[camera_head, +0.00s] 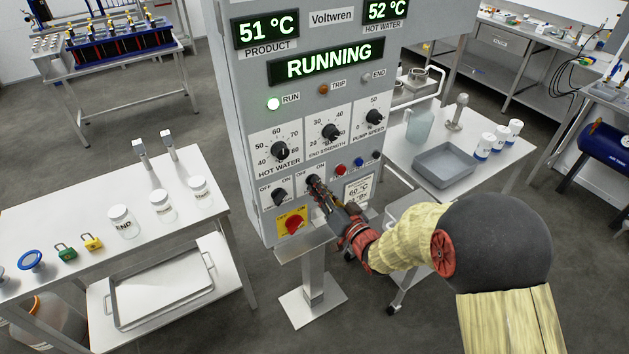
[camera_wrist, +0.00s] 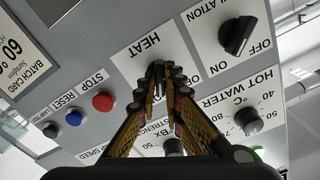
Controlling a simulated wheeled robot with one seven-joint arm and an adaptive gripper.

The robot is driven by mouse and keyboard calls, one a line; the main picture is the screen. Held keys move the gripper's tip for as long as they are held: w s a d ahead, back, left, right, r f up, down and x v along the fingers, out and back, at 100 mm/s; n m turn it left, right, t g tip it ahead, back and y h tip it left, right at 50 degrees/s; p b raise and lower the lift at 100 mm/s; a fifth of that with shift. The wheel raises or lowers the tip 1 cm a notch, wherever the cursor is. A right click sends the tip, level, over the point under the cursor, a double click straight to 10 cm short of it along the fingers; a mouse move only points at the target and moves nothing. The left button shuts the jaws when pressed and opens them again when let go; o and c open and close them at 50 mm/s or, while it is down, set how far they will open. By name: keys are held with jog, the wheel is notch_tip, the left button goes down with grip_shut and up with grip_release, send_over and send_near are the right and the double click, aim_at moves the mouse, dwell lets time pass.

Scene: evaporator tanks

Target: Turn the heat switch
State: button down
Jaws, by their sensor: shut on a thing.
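The heat switch (camera_wrist: 157,66) is a dark knob on a white plate marked HEAT on the grey control panel (camera_head: 240,120). My gripper (camera_head: 316,185) reaches it from the lower right. In the wrist view, where the panel appears upside down, my gripper's fingertips (camera_wrist: 163,76) are closed around the knob. They hide most of it, so I cannot tell which way it points. The similar circulation switch (camera_wrist: 237,36) is beside it, clear of the fingers; it also shows in the head view (camera_head: 280,198).
Red and blue buttons (camera_head: 341,170) are to the right. The display (camera_head: 326,62) reads RUNNING. A left table (camera_head: 60,215) holds bottles and padlocks; a right cart (camera_head: 490,195) holds a grey tray.

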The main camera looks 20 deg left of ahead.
jog(key=shift+s+f, duration=0.1)
jog(key=shift+f, duration=0.05)
jog(key=shift+m, duration=1)
jog(key=shift+m+p, duration=0.5)
jog(key=shift+m, duration=0.2)
jog(key=c, duration=2)
grip_release()
jog(key=shift+o, duration=0.8)
jog(key=shift+d, duration=0.1)
